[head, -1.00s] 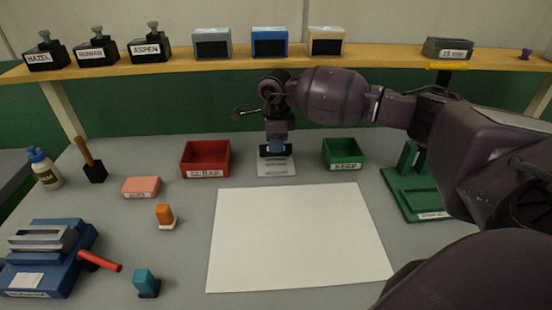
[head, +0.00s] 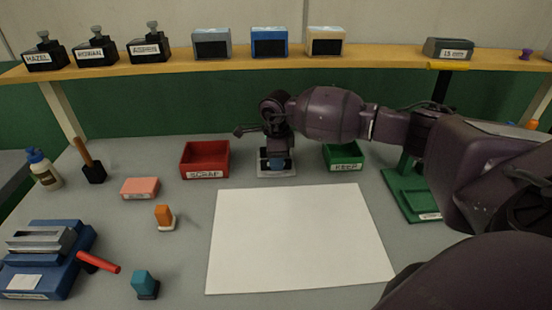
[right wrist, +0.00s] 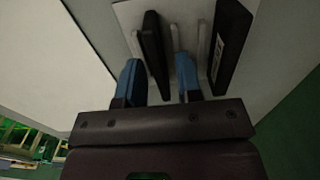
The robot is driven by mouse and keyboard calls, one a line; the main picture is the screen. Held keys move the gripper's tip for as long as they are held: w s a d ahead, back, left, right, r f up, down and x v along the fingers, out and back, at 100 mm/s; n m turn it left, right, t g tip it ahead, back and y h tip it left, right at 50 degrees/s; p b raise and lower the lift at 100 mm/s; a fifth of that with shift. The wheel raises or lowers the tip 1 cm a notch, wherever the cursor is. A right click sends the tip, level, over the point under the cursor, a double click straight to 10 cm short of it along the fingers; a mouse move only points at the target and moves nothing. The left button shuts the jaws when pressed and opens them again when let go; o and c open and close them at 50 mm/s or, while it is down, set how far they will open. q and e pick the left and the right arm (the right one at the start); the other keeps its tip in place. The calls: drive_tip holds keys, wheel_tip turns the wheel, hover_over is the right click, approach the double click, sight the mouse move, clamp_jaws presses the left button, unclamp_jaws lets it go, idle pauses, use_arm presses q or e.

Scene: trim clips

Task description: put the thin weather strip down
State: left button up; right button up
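My right gripper (head: 277,163) is low over a small white plate (head: 263,173) at the back of the table, between the red and green bins. In the right wrist view, its two blue fingers (right wrist: 160,80) stand apart. A thin black strip (right wrist: 153,45) runs between them, with a gap on at least the right side. Thin pale strips lie beside it on the plate, and a thicker black bar with a white label (right wrist: 229,45) is to the right. I cannot tell for sure which is the weather strip. My left gripper is out of view.
A red SCRAP bin (head: 205,158) and a green KEEP bin (head: 343,155) flank the plate closely. A large white sheet (head: 298,240) lies clear in front. A green stand (head: 410,190) is at right, partly behind my arm. A shelf (head: 210,63) runs behind.

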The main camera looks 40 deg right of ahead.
wheel_tip(320, 180, up, 12)
drive_tip(key=shift+r+p, duration=0.2)
drive_tip(key=shift+p, duration=0.1)
idle(0.5)
idle(0.4)
